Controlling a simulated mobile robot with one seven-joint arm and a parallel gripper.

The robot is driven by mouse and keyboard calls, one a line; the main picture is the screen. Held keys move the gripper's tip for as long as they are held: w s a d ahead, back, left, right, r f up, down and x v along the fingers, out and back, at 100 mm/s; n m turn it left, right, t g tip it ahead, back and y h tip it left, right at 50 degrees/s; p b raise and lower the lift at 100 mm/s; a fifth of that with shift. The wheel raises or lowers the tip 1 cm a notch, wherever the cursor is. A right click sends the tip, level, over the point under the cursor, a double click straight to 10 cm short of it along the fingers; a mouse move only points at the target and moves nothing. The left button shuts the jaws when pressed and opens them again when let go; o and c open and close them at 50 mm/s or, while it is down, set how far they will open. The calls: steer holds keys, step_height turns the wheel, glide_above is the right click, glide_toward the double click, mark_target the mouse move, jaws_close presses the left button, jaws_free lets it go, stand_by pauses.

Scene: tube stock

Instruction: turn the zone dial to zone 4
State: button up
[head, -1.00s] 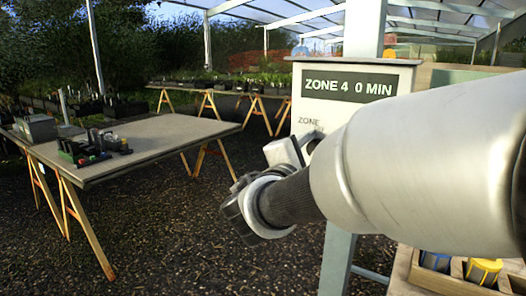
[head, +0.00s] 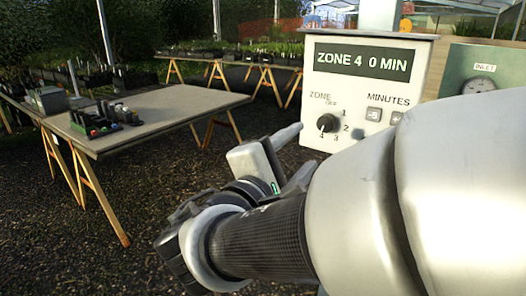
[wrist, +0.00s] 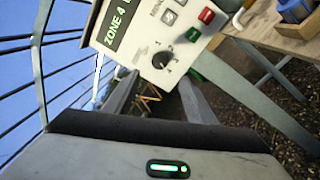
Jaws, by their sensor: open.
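The zone dial (head: 326,123) is a round black knob on the white control box (head: 318,88). Labels OFF, 1, 2, 3 and 4 surround it, and its pale mark appears to point down-left toward 4. The display (head: 362,62) reads "ZONE 4 0 MIN". My gripper (head: 298,152) is open and empty, in front and to the lower left of the dial, apart from it. In the wrist view the dial (wrist: 160,60) shows just beyond and between the two fingertips (wrist: 159,80).
Minutes buttons (head: 373,114) sit right of the dial, and a red button (wrist: 206,15) and a green one (wrist: 193,35) also show on the box. An inlet gauge (head: 478,85) is at the right. A grey table (head: 175,108) with small items stands left, with open gravel between.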

steer(key=shift+v, duration=2.1)
steer(key=s+d+f+m+g+h, duration=0.1)
steer(key=s+d+f+m+g, duration=0.1)
steer(key=d+f+m+g, duration=0.3)
steer(key=s+d+f+m+g, duration=0.1)
steer(key=s+d+f+g, duration=0.15)
steer(key=d, duration=0.45)
steer(key=s+f+m+g+y, duration=0.4)
steer(key=s+f+m+y, duration=0.3)
step_height(320, 180, up, 28)
steer(key=w+a+m+t+y+p, duration=0.1)
steer(key=a+m+y+p, duration=0.2)
steer(key=p, duration=2.3)
steer(key=shift+t+y, duration=0.3)
steer(key=shift+t, duration=0.05)
